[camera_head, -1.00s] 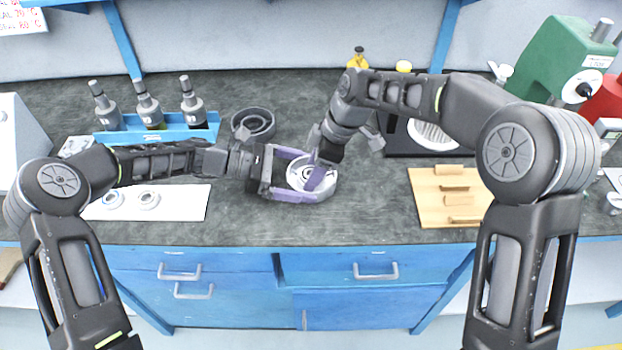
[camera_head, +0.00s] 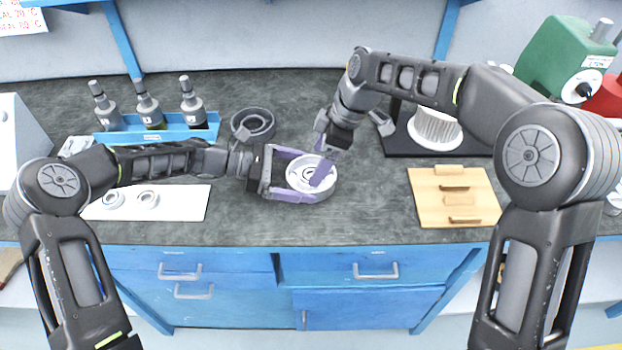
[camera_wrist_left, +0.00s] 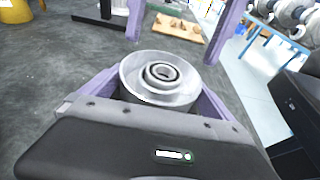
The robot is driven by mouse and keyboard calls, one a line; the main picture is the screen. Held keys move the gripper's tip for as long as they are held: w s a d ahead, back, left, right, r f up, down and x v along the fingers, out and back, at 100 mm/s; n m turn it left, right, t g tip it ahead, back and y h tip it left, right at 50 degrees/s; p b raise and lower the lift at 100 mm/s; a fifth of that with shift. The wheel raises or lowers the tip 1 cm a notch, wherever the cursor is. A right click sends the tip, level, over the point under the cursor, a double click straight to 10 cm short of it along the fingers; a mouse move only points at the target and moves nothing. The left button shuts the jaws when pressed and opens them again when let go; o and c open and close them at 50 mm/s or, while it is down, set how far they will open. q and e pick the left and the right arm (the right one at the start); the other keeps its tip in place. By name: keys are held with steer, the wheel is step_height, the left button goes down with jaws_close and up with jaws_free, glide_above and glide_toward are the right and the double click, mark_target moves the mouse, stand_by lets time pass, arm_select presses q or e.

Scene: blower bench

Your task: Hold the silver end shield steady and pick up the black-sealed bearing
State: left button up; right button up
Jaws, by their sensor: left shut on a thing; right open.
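The silver end shield (camera_head: 298,180) is a round shallow dish above the bench. My left gripper (camera_head: 290,174) is shut on it, with purple fingers on either side; the left wrist view shows the end shield (camera_wrist_left: 137,78) between them. A small ring with dark bands, which looks like the black-sealed bearing (camera_wrist_left: 162,72), sits at its centre; I cannot make out the seal clearly. My right gripper (camera_head: 322,164) is open, its purple fingers pointing down over the end shield's right part. In the left wrist view my right gripper (camera_wrist_left: 171,50) has fingers apart, with nothing visibly held.
Two pale rings lie on a white mat (camera_head: 185,205) at left. A dark grey ring-shaped housing (camera_head: 253,124) stands behind the end shield. A blue rack (camera_head: 160,135) holds tools. A wooden board (camera_head: 430,208) and a black stand (camera_head: 400,143) are at right. The front bench strip is clear.

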steer(key=v, duration=0.7)
steer(key=shift+d+r, duration=0.15)
steer(key=shift+r, duration=0.2)
steer(key=shift+s+a+r, duration=0.1)
steer(key=shift+s+a, duration=0.05)
steer(key=shift+a, duration=0.2)
steer(key=shift+c, duration=1.4)
steer(key=shift+h, duration=0.4)
steer(key=a, duration=0.1)
steer(key=s+a, duration=0.1)
steer(key=a+r, duration=0.1)
steer(key=a, duration=0.1)
steer(key=shift+s, duration=0.35)
steer(key=shift+w+d+m+t+h, duration=0.15)
steer(key=shift+d+m+h, duration=0.2)
steer(key=shift+m, duration=1.4)
steer(key=shift+d+m+t+h, duration=0.2)
steer(key=shift+m+h, duration=0.25)
steer(key=shift+m, duration=1.25)
steer(key=shift+w+d+m+t+h, duration=0.15)
steer(key=shift+d+m+h, duration=0.2)
steer(key=shift+m, duration=1.4)
steer(key=shift+s+a+f, duration=0.1)
